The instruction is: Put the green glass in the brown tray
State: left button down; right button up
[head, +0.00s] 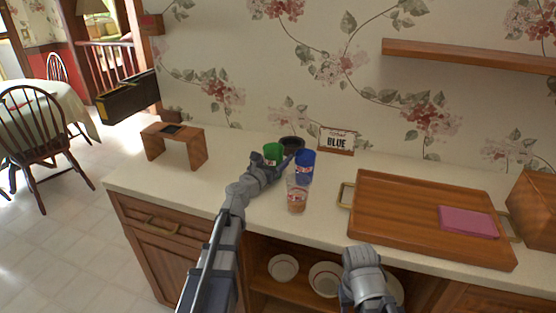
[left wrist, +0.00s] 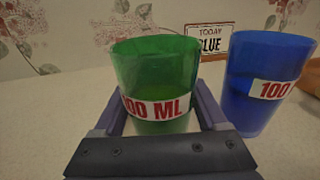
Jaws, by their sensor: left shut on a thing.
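The green glass (head: 272,152) stands upright on the counter, left of a blue glass. In the left wrist view the green glass (left wrist: 154,75), with a "100 ML" label, sits between the fingers of my left gripper (left wrist: 156,122). My left gripper (head: 279,163) is shut on it. The brown tray (head: 392,215) lies on the counter to the right, with brass handles and a pink folded cloth on it. My right arm (head: 365,275) shows at the bottom, in front of the counter; its fingertips cannot be made out.
The blue glass (head: 305,165) stands close right of the green one. A clear glass with a label (head: 297,195) stands in front of it. A small wooden stand (head: 175,144) is at left.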

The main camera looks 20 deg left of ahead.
pick_arm(q)
jog(key=shift+c, duration=1.9)
grip_release()
jog(key=shift+f, duration=0.2)
jog(key=o, duration=0.4)
jog(key=shift+r, duration=0.2)
jog(key=v, duration=1.2)
jog(key=shift+r, duration=0.15)
